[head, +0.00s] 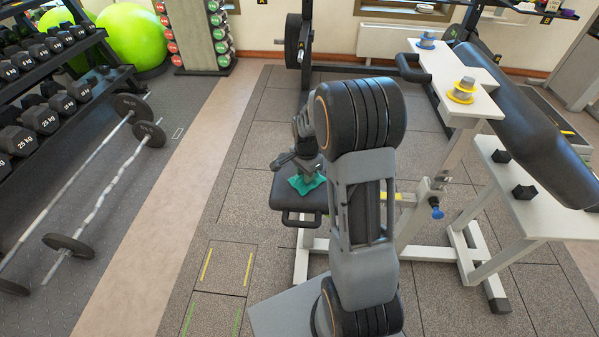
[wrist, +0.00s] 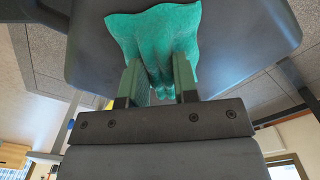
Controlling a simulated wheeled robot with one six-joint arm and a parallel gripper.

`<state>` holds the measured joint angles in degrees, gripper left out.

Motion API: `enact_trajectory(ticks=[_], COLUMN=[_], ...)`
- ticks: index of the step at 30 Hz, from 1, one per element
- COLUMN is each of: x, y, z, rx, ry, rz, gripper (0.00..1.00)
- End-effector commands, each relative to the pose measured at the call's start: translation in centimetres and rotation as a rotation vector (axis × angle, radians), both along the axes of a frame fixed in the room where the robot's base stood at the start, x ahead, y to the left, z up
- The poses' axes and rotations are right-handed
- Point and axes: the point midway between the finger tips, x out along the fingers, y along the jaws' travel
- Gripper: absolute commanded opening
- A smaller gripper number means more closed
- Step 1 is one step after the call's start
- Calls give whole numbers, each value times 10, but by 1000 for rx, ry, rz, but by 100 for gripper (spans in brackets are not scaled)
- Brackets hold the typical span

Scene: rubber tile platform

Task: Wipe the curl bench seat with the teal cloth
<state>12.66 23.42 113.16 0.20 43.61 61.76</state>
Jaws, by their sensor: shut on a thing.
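The teal cloth (head: 306,184) is bunched at the tip of my gripper (head: 306,172), over the dark curl bench seat (head: 290,195). In the wrist view, the cloth (wrist: 155,40) is pinched between the two fingers of my gripper (wrist: 158,78) and its loose end spreads against the dark seat (wrist: 235,45). The cloth appears to touch the seat top. My arm hides the right part of the seat in the head view.
The bench's white frame (head: 470,235) and slanted black pad (head: 535,130) stand to the right. Yellow (head: 461,90) and blue (head: 427,40) objects rest on its white ledge. A dumbbell rack (head: 60,75) and barbells (head: 95,180) are at left. Floor left of the seat is clear.

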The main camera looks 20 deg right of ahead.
Motion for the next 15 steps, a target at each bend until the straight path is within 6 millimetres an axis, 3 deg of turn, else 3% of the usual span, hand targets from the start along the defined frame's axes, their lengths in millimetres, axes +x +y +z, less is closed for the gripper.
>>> enact_trajectory(ticks=[15], x=[18], y=[32], z=[-3], rx=[0], ry=[0], rz=[3], gripper=[1])
